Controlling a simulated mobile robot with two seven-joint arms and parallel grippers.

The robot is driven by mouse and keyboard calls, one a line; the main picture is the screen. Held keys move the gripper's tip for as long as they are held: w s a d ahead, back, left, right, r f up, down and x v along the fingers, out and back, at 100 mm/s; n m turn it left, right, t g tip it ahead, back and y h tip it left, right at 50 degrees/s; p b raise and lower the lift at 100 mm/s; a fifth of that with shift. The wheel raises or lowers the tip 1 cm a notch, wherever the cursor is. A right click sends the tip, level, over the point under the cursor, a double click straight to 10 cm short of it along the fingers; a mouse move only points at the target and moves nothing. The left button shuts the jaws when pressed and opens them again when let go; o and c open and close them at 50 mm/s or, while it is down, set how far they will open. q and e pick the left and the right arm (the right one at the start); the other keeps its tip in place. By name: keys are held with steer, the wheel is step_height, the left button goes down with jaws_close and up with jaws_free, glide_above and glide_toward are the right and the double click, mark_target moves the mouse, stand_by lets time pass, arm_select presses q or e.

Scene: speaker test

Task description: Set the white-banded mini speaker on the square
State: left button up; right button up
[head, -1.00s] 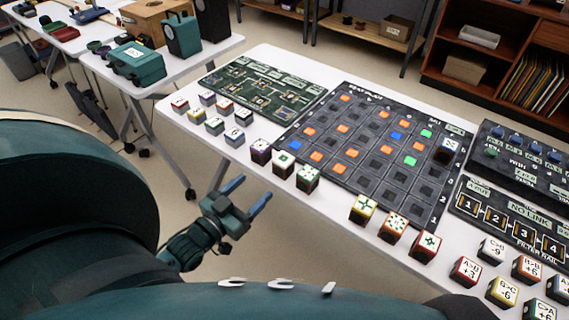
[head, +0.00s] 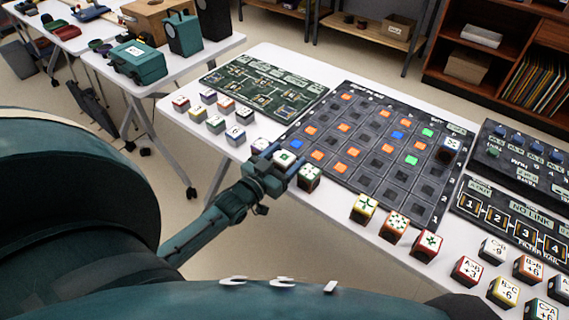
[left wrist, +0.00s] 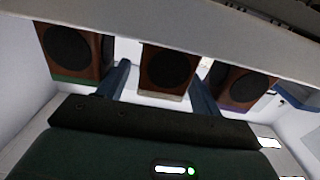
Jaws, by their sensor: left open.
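The white-banded mini speaker (left wrist: 168,68) is the middle of three wooden speakers in the left wrist view, with a dark round cone and a pale band along its lower edge. In the head view it is the middle cube (head: 285,157) at the table's near edge, with a green mark on its white top. My left gripper (head: 281,166) is open, its blue fingers at either side of this speaker; I cannot tell if they touch it. A dark board (head: 374,171) of squares lies behind, with orange, blue and green lit squares. My right gripper is not in view.
A green-banded speaker (left wrist: 78,50) and a purple-banded speaker (left wrist: 240,85) stand close on either side. More cubes (head: 393,225) line the near edge to the right. A green circuit panel (head: 262,90) lies left.

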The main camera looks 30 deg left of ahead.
mark_target(284, 157)
arm_select(q)
steer(key=shift+c, duration=0.5)
